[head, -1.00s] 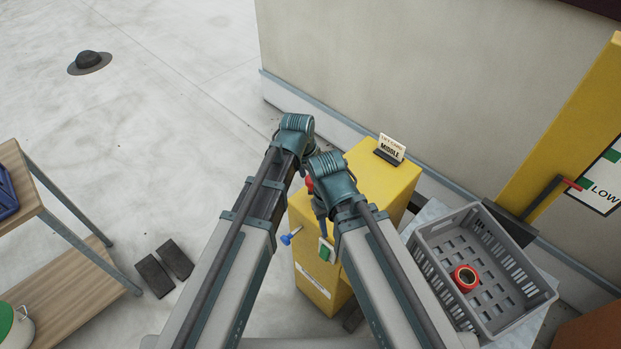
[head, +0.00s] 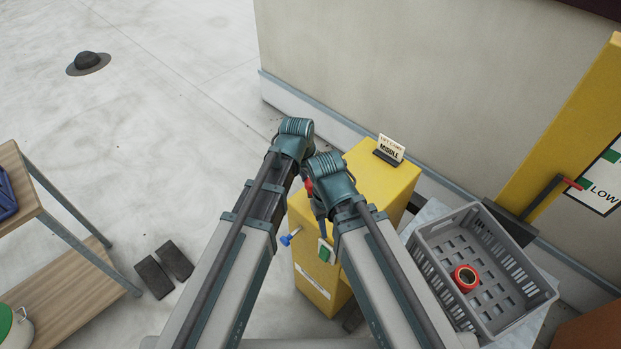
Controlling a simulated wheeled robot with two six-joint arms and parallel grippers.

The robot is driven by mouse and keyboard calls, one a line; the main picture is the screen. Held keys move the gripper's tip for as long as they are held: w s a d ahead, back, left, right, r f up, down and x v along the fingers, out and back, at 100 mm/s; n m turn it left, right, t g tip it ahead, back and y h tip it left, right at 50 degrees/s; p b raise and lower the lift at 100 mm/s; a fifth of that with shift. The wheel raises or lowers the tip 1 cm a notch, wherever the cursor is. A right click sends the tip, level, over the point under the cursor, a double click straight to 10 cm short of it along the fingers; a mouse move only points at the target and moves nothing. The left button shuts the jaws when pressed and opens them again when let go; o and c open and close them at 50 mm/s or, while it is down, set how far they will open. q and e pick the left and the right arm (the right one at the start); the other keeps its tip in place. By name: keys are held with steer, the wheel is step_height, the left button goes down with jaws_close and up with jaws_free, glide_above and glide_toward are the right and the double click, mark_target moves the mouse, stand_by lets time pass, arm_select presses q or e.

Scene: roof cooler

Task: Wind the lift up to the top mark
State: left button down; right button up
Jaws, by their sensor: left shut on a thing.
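A yellow winch post (head: 385,182) stands ahead of me. A card on top (head: 391,148) reads "LIFT CARD" and "MIDDLE". A red part, seemingly the crank grip (head: 309,187), shows between my two wrists. My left gripper (head: 304,174) is at this red part and shut on it; its fingers are mostly hidden. My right gripper (head: 320,208) is in front of the post, and its jaws are too hidden to judge. A grey crate (head: 424,258) stands on the pale lift platform (head: 432,211) with a red ring-shaped roll (head: 466,278) inside. A red-tipped pointer (head: 572,184) is by the "LOW" mark (head: 602,192).
A blue knob (head: 287,239) and a green switch (head: 326,252) are on the post's near side. A yellow mast (head: 577,120) stands at the right against the wall. A wooden shelf cart (head: 62,262) is at the left. Two dark blocks (head: 164,268) lie on the floor.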

arm_select(q)
steer(key=shift+s+d, duration=0.1)
steer(key=shift+s, duration=0.7)
steer(key=shift+s+d, duration=0.3)
steer(key=shift+s, duration=0.65)
